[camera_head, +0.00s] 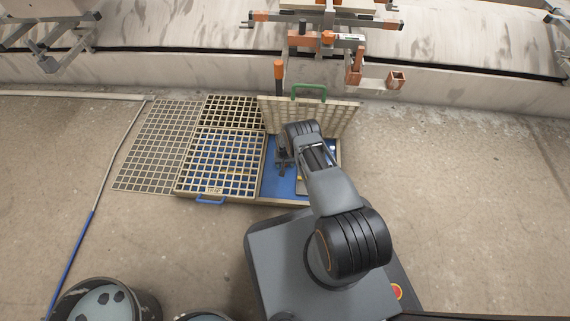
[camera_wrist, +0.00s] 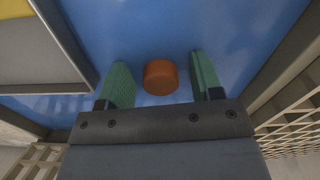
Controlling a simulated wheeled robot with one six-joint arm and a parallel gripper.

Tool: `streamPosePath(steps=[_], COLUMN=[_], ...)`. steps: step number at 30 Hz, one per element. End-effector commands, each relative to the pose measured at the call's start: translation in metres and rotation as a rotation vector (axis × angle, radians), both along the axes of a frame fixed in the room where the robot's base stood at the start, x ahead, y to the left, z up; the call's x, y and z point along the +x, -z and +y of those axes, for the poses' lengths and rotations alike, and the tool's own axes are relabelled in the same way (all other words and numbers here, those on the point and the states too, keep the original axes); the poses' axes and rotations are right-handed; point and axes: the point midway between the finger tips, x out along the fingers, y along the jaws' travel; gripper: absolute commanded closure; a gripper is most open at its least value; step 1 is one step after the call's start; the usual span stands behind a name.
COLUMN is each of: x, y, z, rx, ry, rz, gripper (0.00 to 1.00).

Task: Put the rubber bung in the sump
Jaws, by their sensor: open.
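An orange-brown round bung (camera_wrist: 160,77) shows in the wrist view against the blue floor of the sump (camera_wrist: 150,30). My gripper (camera_wrist: 158,64) is open, with one green finger on each side of the bung and a gap showing on both sides. I cannot tell whether the bung rests on the floor. In the head view the open sump (camera_head: 274,184) is a blue-floored bay beside the grates. My gripper (camera_head: 284,162) reaches down into it, and my arm covers its right part. The bung is hidden there.
A grated lid with a green handle (camera_head: 309,87) stands raised behind the bay. Closed grates (camera_head: 222,160) lie to the left, with a blue handle (camera_head: 210,201) in front. A grey box-like edge (camera_wrist: 40,45) is close in the wrist view. Buckets (camera_head: 104,300) stand at lower left.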

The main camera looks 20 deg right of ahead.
Motion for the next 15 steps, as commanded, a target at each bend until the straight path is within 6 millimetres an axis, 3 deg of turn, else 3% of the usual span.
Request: streamPosePath(steps=[5, 15], x=[0.001, 0.001], y=[-0.008, -0.073], z=[0.000, 0.000], rx=[0.000, 0.000], ry=[0.000, 0.000], rz=[-0.002, -0.001], gripper=[0.41, 0.41])
